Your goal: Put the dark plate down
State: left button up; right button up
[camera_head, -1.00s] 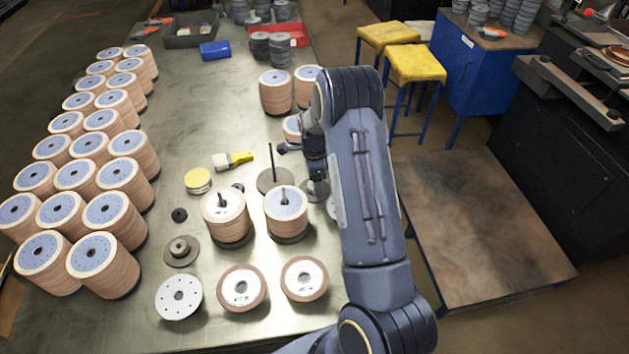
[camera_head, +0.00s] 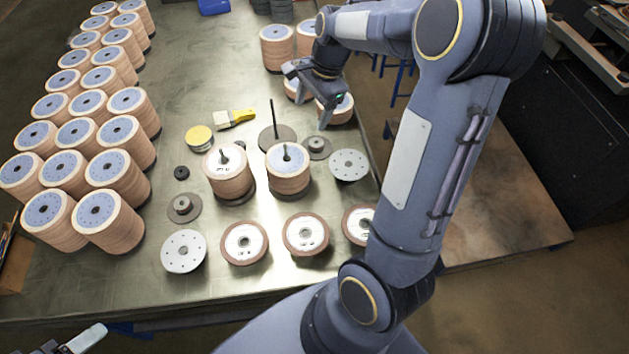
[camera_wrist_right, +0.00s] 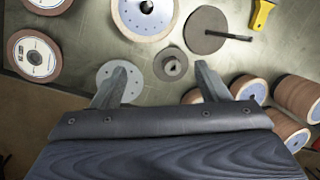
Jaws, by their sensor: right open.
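A dark grey plate with a raised hub (camera_head: 317,147) lies flat on the metal table, right of the two spindle stacks. In the right wrist view this plate (camera_wrist_right: 171,64) lies ahead of my fingers, clear of them. My right gripper (camera_head: 308,100) is open and empty above the table, just behind the plate; its two spread fingers (camera_wrist_right: 160,75) show in the wrist view. A similar hubbed dark plate (camera_head: 183,208) lies at the left, and a flat dark disc with an upright rod (camera_head: 277,139) stands behind the stacks. Part of my left gripper (camera_head: 82,341) shows at the bottom left corner.
Two disc stacks on spindles (camera_head: 229,174) (camera_head: 288,170) stand mid-table. A perforated white disc (camera_head: 349,165) lies close to the plate. Several disc stacks (camera_head: 115,145) fill the left side. A yellow brush (camera_head: 234,119) lies behind. Free table lies between the left stacks and the brush.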

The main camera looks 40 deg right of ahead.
jog(key=s+a+r+n+t+y, duration=0.1)
jog(key=s+a+r+n, duration=0.1)
jog(key=s+a+n, duration=0.6)
jog(key=s+a+r+n+t, duration=0.2)
jog(key=s+a+n, duration=0.5)
jog(key=s, duration=0.5)
jog(key=shift+s+a+r+n+t+y, duration=0.3)
jog(key=shift+s+a+n+y, duration=0.1)
jog(key=shift+n, duration=0.3)
pick_arm(q)
jog(key=shift+s, duration=0.1)
pick_arm(e)
jog(key=shift+s+f, duration=0.1)
